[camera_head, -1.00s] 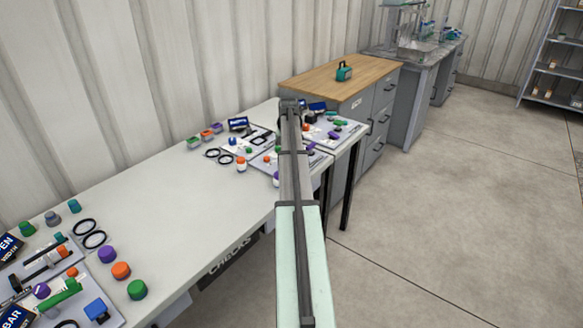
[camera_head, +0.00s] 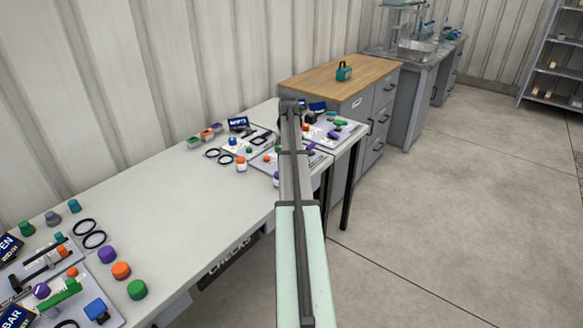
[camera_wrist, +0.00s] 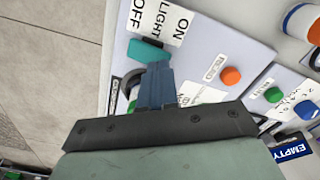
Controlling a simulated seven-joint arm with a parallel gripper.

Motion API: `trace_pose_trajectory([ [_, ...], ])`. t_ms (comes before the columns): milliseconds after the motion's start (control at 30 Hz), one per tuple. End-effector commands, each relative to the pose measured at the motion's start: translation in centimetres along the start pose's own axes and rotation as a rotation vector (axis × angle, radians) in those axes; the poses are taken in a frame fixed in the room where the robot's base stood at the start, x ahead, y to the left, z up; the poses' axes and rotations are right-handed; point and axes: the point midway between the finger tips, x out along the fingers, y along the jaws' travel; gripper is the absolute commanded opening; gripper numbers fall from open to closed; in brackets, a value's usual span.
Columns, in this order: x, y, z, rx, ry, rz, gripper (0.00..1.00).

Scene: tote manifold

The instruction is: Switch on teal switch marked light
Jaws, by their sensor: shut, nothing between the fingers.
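The teal switch (camera_wrist: 147,50) shows in the wrist view on a pale panel (camera_wrist: 235,45), right beside a white label (camera_wrist: 160,20) reading ON, LIGHT, OFF. My gripper (camera_wrist: 158,66) is shut and empty. Its blue-grey fingertips reach close to the teal switch's edge; I cannot tell whether they touch it. I cannot tell which way the switch is set. In the head view my gripper's end of the arm is over the far end of the white table, and the teal switch cannot be made out.
An orange button (camera_wrist: 231,76), a green button (camera_wrist: 274,95) and an EMPTY sign (camera_wrist: 292,150) lie to the right in the wrist view. A dark round part (camera_wrist: 131,84) is partly hidden by the fingers. The white table's middle (camera_head: 180,205) is clear; a wooden-topped cabinet (camera_head: 320,78) stands beyond.

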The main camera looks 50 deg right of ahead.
Motion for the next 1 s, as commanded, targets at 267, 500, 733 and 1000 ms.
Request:
trace_pose_trajectory([
  [267, 0.03, 0.00, 0.00, 0.000, 0.000, 0.000, 0.00],
  [500, 0.25, 0.00, 0.00, 0.000, 0.000, 0.000, 0.00],
  [733, 0.53, 0.00, -0.01, 0.000, 0.000, 0.000, 0.00],
  [1000, 0.87, 0.00, -0.01, 0.000, 0.000, 0.000, 0.00],
])
